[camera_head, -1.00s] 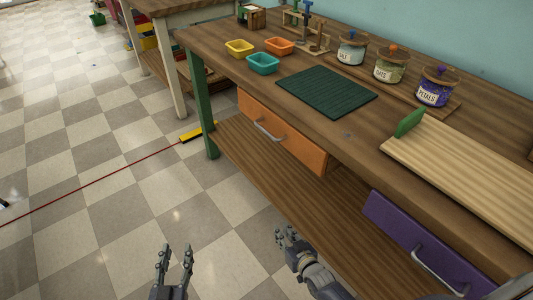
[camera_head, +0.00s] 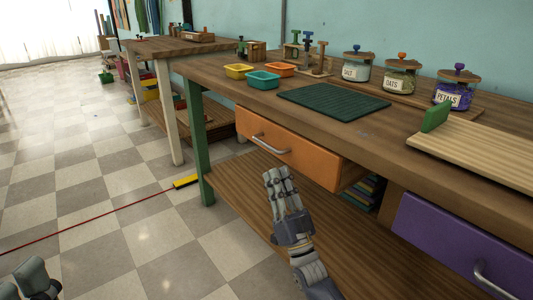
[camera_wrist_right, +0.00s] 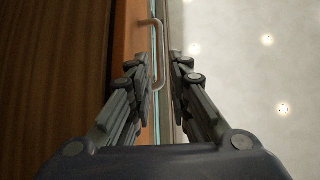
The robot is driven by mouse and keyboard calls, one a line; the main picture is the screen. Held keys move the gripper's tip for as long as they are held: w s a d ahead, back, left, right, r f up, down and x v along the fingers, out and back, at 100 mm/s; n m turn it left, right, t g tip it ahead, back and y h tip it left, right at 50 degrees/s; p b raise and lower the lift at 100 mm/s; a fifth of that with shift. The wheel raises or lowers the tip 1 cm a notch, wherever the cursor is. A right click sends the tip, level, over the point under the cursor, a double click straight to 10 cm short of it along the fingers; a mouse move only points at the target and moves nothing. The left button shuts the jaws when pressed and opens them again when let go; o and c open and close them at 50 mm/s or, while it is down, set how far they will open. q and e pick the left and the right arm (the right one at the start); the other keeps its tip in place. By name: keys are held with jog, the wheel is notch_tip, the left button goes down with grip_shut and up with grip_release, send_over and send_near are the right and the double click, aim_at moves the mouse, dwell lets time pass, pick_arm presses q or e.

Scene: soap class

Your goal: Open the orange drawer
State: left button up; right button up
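The orange drawer (camera_head: 300,155) sits under the workbench top, with a curved metal handle (camera_head: 270,146) on its front. My right gripper (camera_head: 279,173) is just below and in front of the handle in the head view. In the right wrist view, its fingers (camera_wrist_right: 158,65) are apart, with the handle (camera_wrist_right: 156,30) in line with the gap between them. The orange front (camera_wrist_right: 132,35) is left of the handle there. No grip on the handle shows. My left gripper (camera_head: 36,276) is at the lower left, cut off by the picture edge, and its opening is unclear.
The workbench (camera_head: 400,135) carries a green mat (camera_head: 333,101), small bowls, labelled jars and a cutting board (camera_head: 480,152). A purple drawer (camera_head: 460,240) is to the right. A lower shelf (camera_head: 250,195) lies beneath. The tiled floor at left is mostly open.

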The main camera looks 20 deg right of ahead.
aim_at(266, 146)
jog(key=shift+h, duration=0.3)
jog(key=b+x, duration=0.2)
jog(key=x, duration=0.7)
jog(key=shift+w+r, duration=0.1)
jog(key=shift+w, duration=0.1)
jog(key=shift+c, duration=0.3)
grip_shut()
